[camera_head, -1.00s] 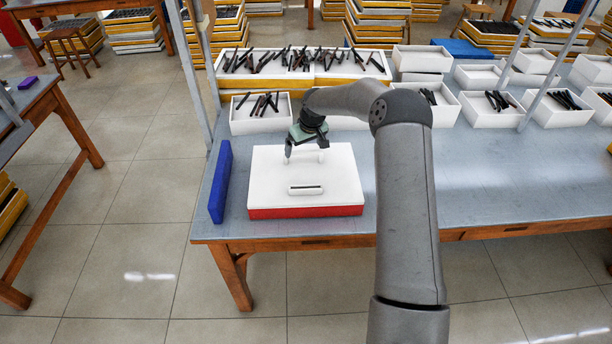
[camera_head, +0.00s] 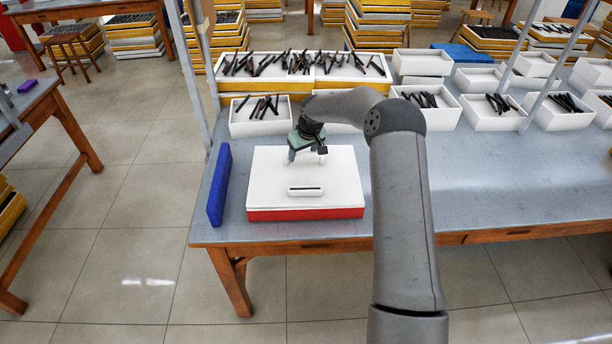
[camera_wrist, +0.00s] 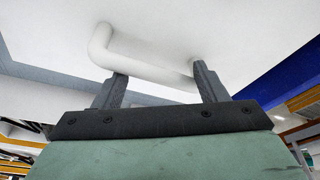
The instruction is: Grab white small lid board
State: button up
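The white lid board (camera_head: 335,180) lies flat on a red box or base (camera_head: 305,214) at the front left of the blue-grey table. A raised white handle with a dark slot (camera_head: 305,190) shows on its front half. My gripper (camera_head: 306,158) is over the back half of the board, pointing down. In the wrist view my gripper (camera_wrist: 160,75) has its two dark fingers spread apart. A white bar handle (camera_wrist: 145,60) lies close to the fingertips, running from one finger towards the other. I cannot tell whether the fingers touch it.
A blue upright panel (camera_head: 219,185) stands left of the board and also shows in the wrist view (camera_wrist: 290,75). White trays of dark eyeglass parts (camera_head: 259,116) line the table's back. The table surface (camera_head: 500,190) to the right is clear. A metal post (camera_head: 198,80) rises at the left.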

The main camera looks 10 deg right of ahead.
jog(key=shift+f, duration=0.1)
jog(key=c, duration=0.6)
jog(key=shift+c, duration=0.2)
jog(key=shift+r, duration=0.6)
grip_shut()
jog(key=shift+r+p, duration=0.6)
jog(key=shift+r, duration=0.9)
